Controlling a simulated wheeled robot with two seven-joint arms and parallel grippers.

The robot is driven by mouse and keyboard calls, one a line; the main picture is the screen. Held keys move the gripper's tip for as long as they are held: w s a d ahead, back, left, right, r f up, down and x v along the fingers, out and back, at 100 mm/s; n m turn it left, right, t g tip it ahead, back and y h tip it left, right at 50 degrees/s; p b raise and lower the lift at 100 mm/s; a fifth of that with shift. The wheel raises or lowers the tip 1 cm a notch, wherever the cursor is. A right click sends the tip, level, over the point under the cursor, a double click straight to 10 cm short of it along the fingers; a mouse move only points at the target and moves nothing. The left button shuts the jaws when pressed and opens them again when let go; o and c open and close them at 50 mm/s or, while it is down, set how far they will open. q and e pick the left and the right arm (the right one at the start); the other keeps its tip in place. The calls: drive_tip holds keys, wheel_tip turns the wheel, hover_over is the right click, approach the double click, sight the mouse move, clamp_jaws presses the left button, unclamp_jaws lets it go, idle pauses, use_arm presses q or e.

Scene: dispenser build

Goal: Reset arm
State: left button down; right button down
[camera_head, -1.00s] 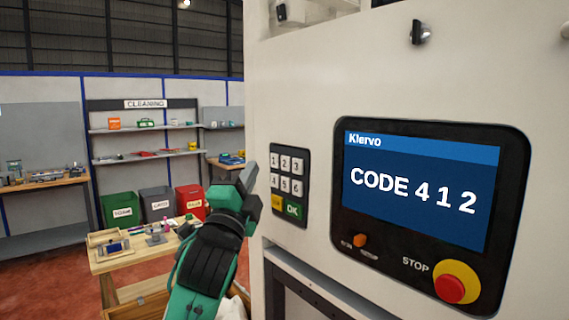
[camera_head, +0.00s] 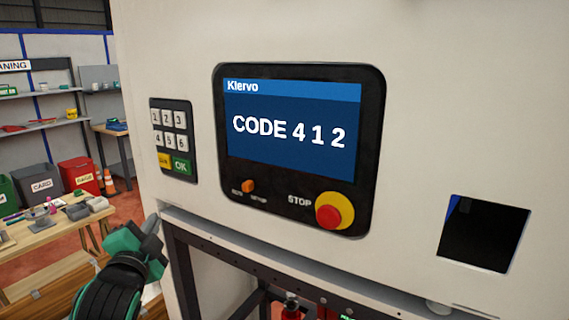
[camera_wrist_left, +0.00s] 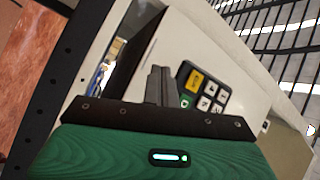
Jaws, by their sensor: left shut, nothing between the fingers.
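My left gripper (camera_head: 152,226) is in the lower left of the head view, below the keypad and just left of the dispenser's lower edge. Its fingers are shut and empty; they also show shut in the left wrist view (camera_wrist_left: 159,84). The keypad (camera_head: 173,139) has white number keys, a yellow key and a green OK key. It also shows beyond my fingers in the left wrist view (camera_wrist_left: 205,91), apart from them as far as I can tell. The screen (camera_head: 290,128) reads "CODE 4 1 2". My right gripper is not in view.
The dispenser's white panel (camera_head: 420,130) fills the right side, with a red stop button (camera_head: 329,214), an orange switch (camera_head: 248,186) and a dark square opening (camera_head: 484,234). A dark frame lies below. A wooden table (camera_head: 52,235) and bins (camera_head: 78,176) stand at the left.

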use_arm(q)
drive_tip(key=s+d+f+n+g, duration=0.15)
drive_tip(key=s+f+g, duration=0.3)
drive_tip(key=f, duration=0.75)
drive_tip(key=s+f+n+g, duration=0.3)
drive_tip(key=s+f, duration=0.3)
drive_tip(key=f, duration=0.6)
drive_tip(key=s+d+f+n+g+h, duration=0.1)
drive_tip(key=s+f+n+g, duration=0.25)
drive_tip(key=s+f, duration=0.6)
drive_tip(key=s+d+f+n+g+h, duration=0.15)
drive_tip(key=s+f+g, duration=0.4)
drive_tip(key=s, duration=0.75)
wheel_tip(320, 180, down, 31)
drive_tip(key=s+a+f+g+y, duration=0.1)
drive_tip(key=s+a+f, duration=0.2)
drive_tip(key=s+f, duration=1.6)
drive_tip(key=shift+s+f+g, duration=0.25)
drive_tip(key=shift+f+g, duration=0.1)
drive_tip(key=shift+f, duration=0.15)
